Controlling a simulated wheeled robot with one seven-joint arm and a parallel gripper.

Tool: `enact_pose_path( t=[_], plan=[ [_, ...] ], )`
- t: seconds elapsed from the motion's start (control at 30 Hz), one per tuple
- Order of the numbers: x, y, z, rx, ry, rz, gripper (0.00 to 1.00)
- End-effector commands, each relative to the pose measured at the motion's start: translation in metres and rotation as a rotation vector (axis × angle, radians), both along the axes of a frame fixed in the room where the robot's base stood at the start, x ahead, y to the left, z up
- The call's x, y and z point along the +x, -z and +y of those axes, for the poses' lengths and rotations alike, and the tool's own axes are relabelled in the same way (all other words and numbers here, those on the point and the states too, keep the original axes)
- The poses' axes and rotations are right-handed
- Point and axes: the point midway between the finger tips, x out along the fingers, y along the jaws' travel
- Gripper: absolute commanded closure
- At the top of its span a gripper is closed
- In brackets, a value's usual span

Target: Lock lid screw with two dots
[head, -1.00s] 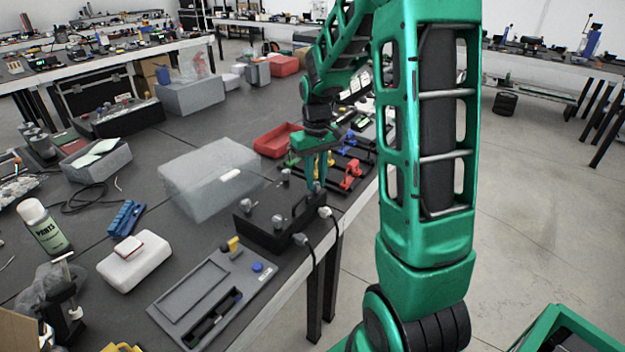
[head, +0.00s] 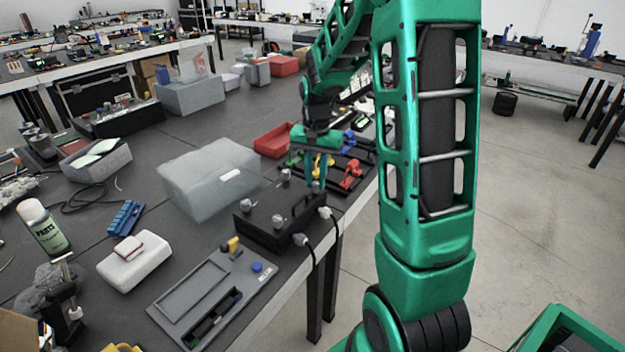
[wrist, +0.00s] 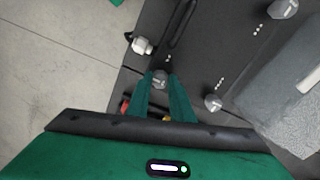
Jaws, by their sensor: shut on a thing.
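The black box (head: 262,235) sits at the table's right edge, with grey lid screws on its top. In the wrist view, my gripper (wrist: 161,79) points down at one corner of the box lid (wrist: 200,60). Its green fingers are closed around the sides of a grey lid screw (wrist: 160,84). A small group of white dots, seemingly two, is beside this screw. Another screw (wrist: 213,102) and a far screw (wrist: 285,9) stand free, each near a longer row of dots. In the head view, my gripper (head: 316,186) hides the held screw.
A translucent grey case (head: 205,180) stands left of the box. A red tray (head: 277,140) and coloured clamps (head: 350,175) lie behind. A grey panel (head: 210,300) lies in front.

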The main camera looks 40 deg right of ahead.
Motion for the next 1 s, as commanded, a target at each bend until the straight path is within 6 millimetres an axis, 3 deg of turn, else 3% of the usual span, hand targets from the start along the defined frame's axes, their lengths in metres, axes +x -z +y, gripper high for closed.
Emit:
enact_pose_path(
  t=[0.7, 0.73, 0.8, 1.0],
  plan=[
    [0.0006, 0.0000, 0.0013, 0.001, 0.072, 0.000, 1.00],
    [0.0006, 0.0000, 0.0013, 0.001, 0.072, 0.000, 0.75],
    [0.0006, 0.0000, 0.0013, 0.001, 0.071, 0.000, 0.61],
    [0.0003, 0.0000, 0.0009, 0.001, 0.072, -0.001, 0.61]
  ],
)
